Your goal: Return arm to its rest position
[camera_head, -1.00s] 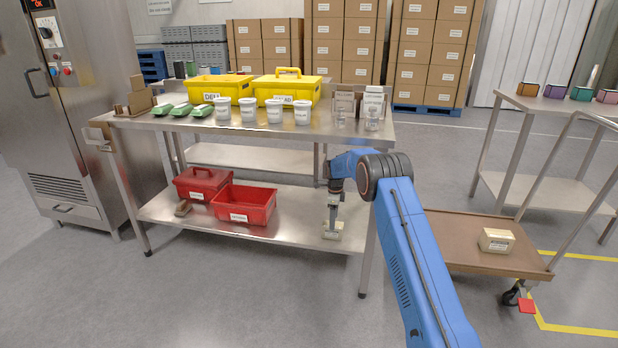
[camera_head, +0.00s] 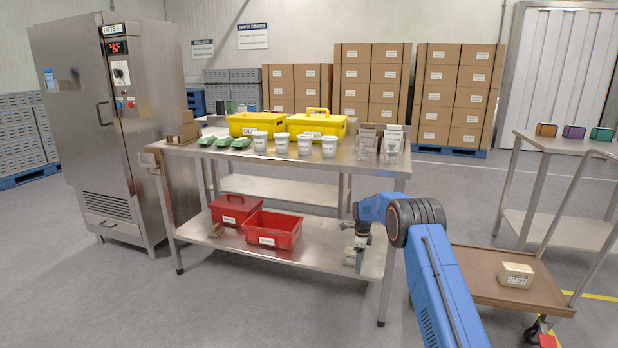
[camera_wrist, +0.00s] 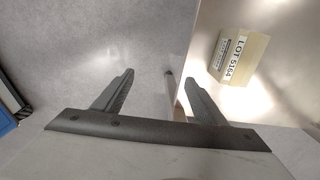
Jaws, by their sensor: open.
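My arm reaches from the lower right toward the steel table's lower shelf (camera_head: 320,258). My gripper (camera_head: 361,258) hangs at the right end of that shelf, close to a small cream box, which it partly hides. In the wrist view my gripper (camera_wrist: 158,76) has its two dark fingers spread wide with nothing between them. The cream box, labelled "LOT 5164" (camera_wrist: 240,57), lies beyond the right finger on the bright shelf. A gap shows between box and finger in that picture.
The tabletop (camera_head: 220,152) above carries yellow bins (camera_head: 318,124), white tubs (camera_head: 305,144) and green packs. Red bins (camera_head: 273,232) stand on the lower shelf, left of my gripper. A brown cart (camera_head: 487,278) with another cream box (camera_head: 516,275) is at right. Open floor lies in front.

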